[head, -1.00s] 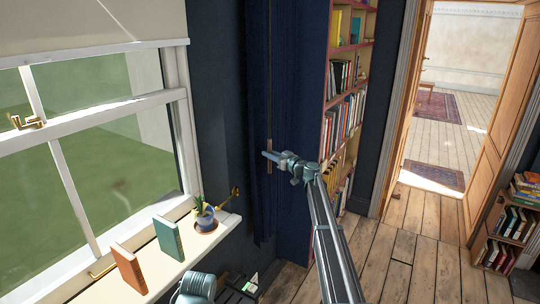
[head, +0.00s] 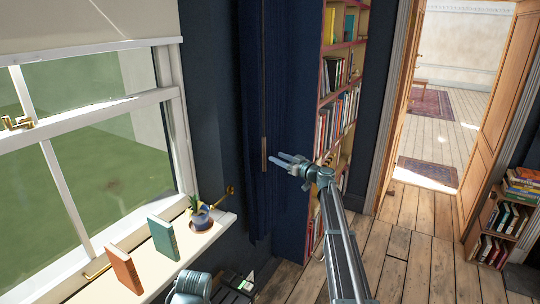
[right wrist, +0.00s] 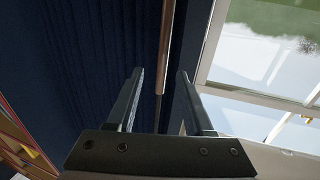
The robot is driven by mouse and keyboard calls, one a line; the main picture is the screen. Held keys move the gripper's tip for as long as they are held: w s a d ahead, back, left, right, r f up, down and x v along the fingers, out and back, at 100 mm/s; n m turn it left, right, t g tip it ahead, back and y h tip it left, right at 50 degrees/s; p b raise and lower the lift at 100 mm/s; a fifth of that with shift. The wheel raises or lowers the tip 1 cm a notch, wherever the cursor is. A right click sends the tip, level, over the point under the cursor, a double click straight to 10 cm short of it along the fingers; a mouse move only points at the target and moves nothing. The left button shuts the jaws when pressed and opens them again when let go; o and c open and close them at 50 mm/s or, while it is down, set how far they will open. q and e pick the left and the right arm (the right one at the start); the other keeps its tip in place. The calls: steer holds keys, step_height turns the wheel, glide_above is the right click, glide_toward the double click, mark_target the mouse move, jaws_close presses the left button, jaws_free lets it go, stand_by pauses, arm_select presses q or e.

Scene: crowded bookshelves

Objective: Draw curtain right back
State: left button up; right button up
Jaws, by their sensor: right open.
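The dark blue curtain (head: 256,205) hangs gathered in a narrow bunch right of the window in the head view. A thin pull rod with a wooden handle (head: 264,153) hangs in front of it. My right gripper (head: 277,160) is open and empty just right of the handle. In the right wrist view the curtain (right wrist: 95,60) fills the left side.
The window sill (head: 192,248) holds a potted plant (head: 200,215), a teal book (head: 164,238) and an orange book (head: 124,270). A tall bookshelf (head: 324,70) stands right of the curtain. An open doorway and bare wooden floor (head: 400,245) lie further right.

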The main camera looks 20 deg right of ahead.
steer(key=shift+v, duration=2.65)
steer(key=s+a+f+n+g+b, duration=0.1)
steer(key=s+a+f+g, duration=0.3)
steer(key=s+a+f, duration=0.45)
steer(key=s+a+f+g+b, duration=0.1)
steer(key=s+a+f+g, duration=0.2)
steer(key=s+a, duration=0.55)
steer(key=s+a+f+n+g, duration=0.1)
steer(key=s+a+f+g, duration=0.35)
steer(key=a, duration=0.75)
steer(key=s+a+f+m+g+h+b, duration=0.1)
steer(key=s+f+g+h, duration=0.2)
steer(key=s, duration=0.5)
steer(key=s+a+f+m+h+b, duration=0.1)
steer(key=s+a+f+h, duration=0.1)
steer(key=s+f, duration=0.45)
steer(key=s+d+m+g+h, duration=0.1)
steer(key=s+d+h, duration=0.3)
steer(key=s, duration=0.7)
steer(key=shift+s+d+f+m+h, duration=0.2)
steer(key=shift+f+m+h, duration=0.15)
steer(key=shift+m+h, duration=0.3)
